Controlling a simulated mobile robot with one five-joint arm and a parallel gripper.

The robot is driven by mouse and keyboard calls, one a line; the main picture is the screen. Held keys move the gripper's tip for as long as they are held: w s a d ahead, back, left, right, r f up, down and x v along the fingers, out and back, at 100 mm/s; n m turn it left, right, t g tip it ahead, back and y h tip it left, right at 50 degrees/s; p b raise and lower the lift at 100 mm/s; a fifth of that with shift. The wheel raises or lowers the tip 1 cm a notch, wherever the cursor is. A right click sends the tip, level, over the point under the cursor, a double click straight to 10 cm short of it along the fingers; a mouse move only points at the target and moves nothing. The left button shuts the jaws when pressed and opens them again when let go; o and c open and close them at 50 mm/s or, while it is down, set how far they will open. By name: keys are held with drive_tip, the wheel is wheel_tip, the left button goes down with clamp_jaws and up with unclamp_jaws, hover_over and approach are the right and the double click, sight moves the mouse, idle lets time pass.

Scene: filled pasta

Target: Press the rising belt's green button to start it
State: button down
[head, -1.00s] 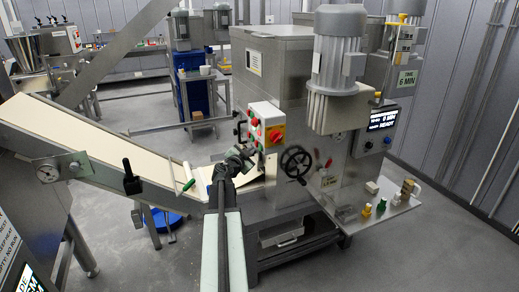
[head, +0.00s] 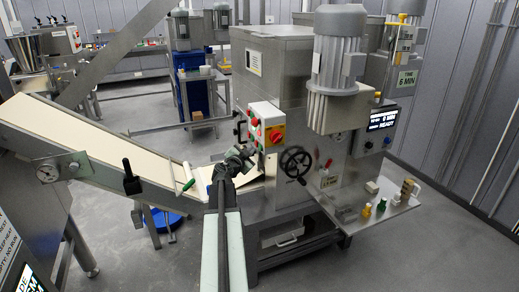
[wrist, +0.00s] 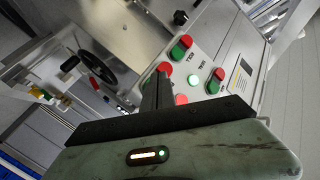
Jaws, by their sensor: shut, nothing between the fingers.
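The control box (head: 266,122) is a pale panel with red and green buttons on the machine, beside the lower end of the rising belt (head: 100,140). In the wrist view, the panel has several red and green buttons: a green button (wrist: 178,53) under a red one at the upper middle, and another green button (wrist: 213,87) at the right. My gripper (head: 242,156) is shut and empty, just in front of the box; in the wrist view its fingers (wrist: 160,82) overlap the panel's left button pair and partly hide it. I cannot tell whether they touch, and the labels are too small to read.
A black handwheel (head: 296,162) is right of my gripper. A side shelf (head: 385,212) holds small coloured pieces. Grey floor is clear at the right.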

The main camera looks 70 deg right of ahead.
drive_tip(key=shift+s, duration=0.1)
idle(0.3)
drive_tip(key=shift+s+d, duration=0.25)
drive_tip(key=shift+s, duration=0.05)
drive_tip(key=shift+s+d, duration=0.3)
idle(0.7)
idle(0.3)
drive_tip(key=shift+w+a, duration=0.55)
drive_tip(key=shift+w, duration=0.1)
drive_tip(key=w+a, duration=0.3)
drive_tip(key=shift+w+a, duration=0.1)
drive_tip(key=shift+w, duration=0.3)
idle(0.5)
